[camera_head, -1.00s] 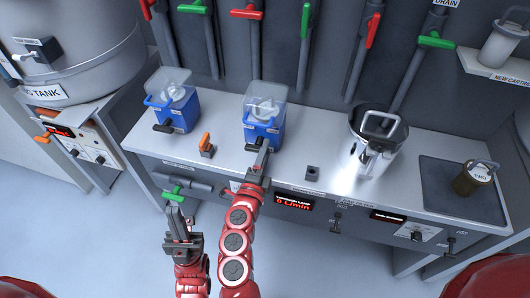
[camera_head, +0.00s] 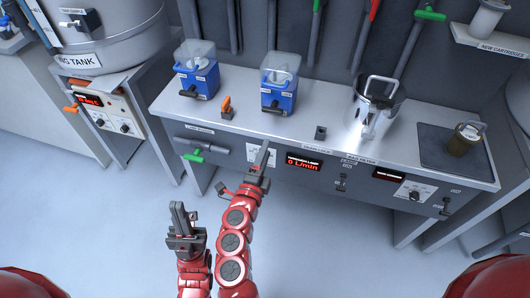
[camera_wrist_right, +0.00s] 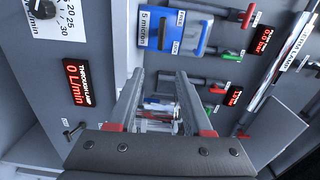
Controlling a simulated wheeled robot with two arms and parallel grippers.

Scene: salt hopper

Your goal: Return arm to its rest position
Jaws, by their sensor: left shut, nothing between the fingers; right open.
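My right gripper (camera_head: 262,158) is in front of the counter's front edge in the head view, apart from the blue hopper behind it. In the right wrist view its two fingers (camera_wrist_right: 160,100) are spread with nothing held between them. My left gripper (camera_head: 181,212) is at the lower left of the head view, above the floor, pointing up. Its fingers are together and hold nothing. Both red arms come up from the bottom of the head view.
Two blue hoppers with clear lids, a left one (camera_head: 197,78) and a middle one (camera_head: 279,92), stand on the counter (camera_head: 330,146). A steel filter housing (camera_head: 371,110) and brown cartridge (camera_head: 464,140) are to the right. A green-handled valve (camera_head: 194,156) juts from the front. Floor at lower left is free.

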